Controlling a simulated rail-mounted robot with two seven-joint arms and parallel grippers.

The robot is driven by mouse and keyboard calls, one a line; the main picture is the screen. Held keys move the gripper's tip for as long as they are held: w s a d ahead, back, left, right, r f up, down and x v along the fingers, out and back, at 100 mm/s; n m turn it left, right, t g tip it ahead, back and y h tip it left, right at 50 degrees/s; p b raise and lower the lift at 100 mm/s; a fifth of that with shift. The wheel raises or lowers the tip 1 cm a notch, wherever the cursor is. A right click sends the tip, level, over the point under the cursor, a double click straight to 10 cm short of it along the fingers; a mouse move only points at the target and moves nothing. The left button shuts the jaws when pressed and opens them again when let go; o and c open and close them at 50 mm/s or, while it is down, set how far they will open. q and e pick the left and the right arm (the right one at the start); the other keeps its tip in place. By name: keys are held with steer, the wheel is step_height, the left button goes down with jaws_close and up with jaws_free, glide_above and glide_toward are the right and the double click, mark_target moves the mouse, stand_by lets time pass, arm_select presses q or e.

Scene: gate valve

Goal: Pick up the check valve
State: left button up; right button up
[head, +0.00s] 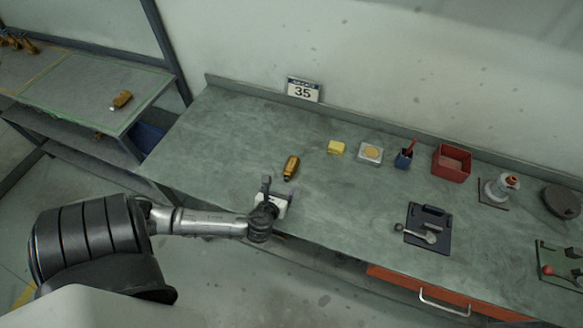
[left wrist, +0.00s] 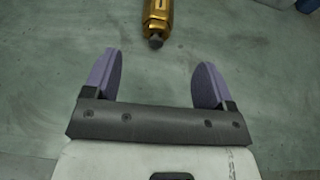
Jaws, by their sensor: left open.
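A brass-coloured valve body (head: 291,167), which looks like the check valve, lies on the green-grey workbench (head: 235,140) near its left end. In the left wrist view the brass piece (left wrist: 158,17) is at the top middle, cut off by the frame edge, with a dark stub at its near end. My left gripper (head: 277,190) is over the bench's front edge area, just short of the valve. Its two purple fingers (left wrist: 158,72) are spread with nothing between them, and the valve lies beyond the fingertips, roughly centred. My right gripper is not in view.
A dark tray (head: 427,226) lies to the right. Another brass piece (head: 121,99) lies on the left table. Bench around the valve is clear.

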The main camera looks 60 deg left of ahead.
mark_target(287, 175)
arm_select(q)
steer(key=shift+f+b+x, duration=0.2)
steer(key=shift+b+x, duration=0.15)
steer(key=shift+x, duration=4.6)
steer(key=shift+s, duration=0.15)
steer(key=c, duration=1.2)
